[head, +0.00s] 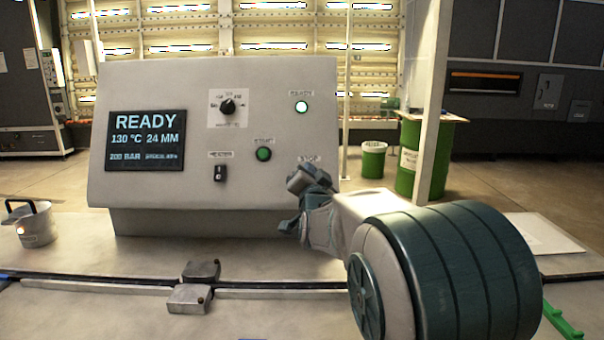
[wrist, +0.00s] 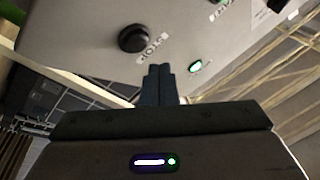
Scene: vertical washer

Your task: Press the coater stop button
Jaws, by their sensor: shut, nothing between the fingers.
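The coater's control panel (head: 145,85) is a sloped, light grey box. Its stop button (wrist: 131,38) is a black round knob beside a STOP label in the wrist view, where the panel appears upside down. In the head view the STOP label (head: 309,159) shows, but my gripper hides the button. My gripper (head: 299,182) is in front of the panel's lower right. Its closed fingers (wrist: 158,70) hold nothing and appear below and right of the stop button in the wrist view. I cannot tell the gap between fingertips and panel.
A green start button (head: 264,154), black heater switch (head: 220,173), rotary knob (head: 228,106) and lit READY lamp (head: 301,107) share the panel. The screen (head: 145,141) reads READY. A metal pot (head: 36,226) stands left; metal blocks (head: 190,298) lie on a rail in front.

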